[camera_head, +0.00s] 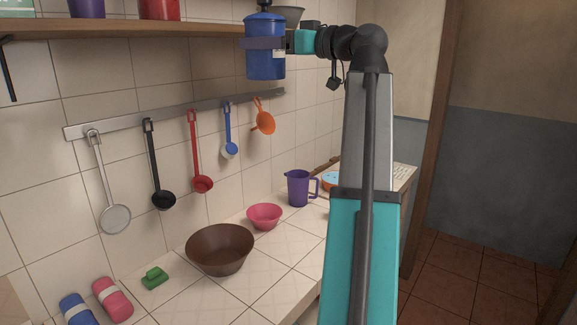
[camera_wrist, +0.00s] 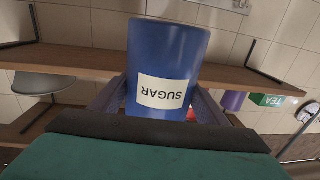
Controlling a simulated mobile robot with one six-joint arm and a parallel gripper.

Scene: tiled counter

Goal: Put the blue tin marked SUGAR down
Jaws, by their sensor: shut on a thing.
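The blue tin marked SUGAR (camera_head: 266,65) is held upright, with its lid on top, near the right end of the wall shelf in the head view. My gripper (camera_head: 264,43) is shut around its upper body. In the wrist view the tin (camera_wrist: 168,50) stands between the fingers of my gripper (camera_wrist: 160,100), and its white SUGAR label reads upside down. The wooden shelf (camera_head: 130,29) runs to the left of the tin in the head view and behind it in the wrist view (camera_wrist: 75,59). I cannot tell the exact gap between tin and shelf.
A purple container (camera_head: 87,8) and a red tin (camera_head: 159,9) stand on the shelf's left part. A grey bowl (camera_head: 291,16) shows behind the tin. Below are a utensil rail (camera_head: 175,115) and a tiled counter with a brown bowl (camera_head: 220,249), pink bowl (camera_head: 265,217) and purple jug (camera_head: 298,188).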

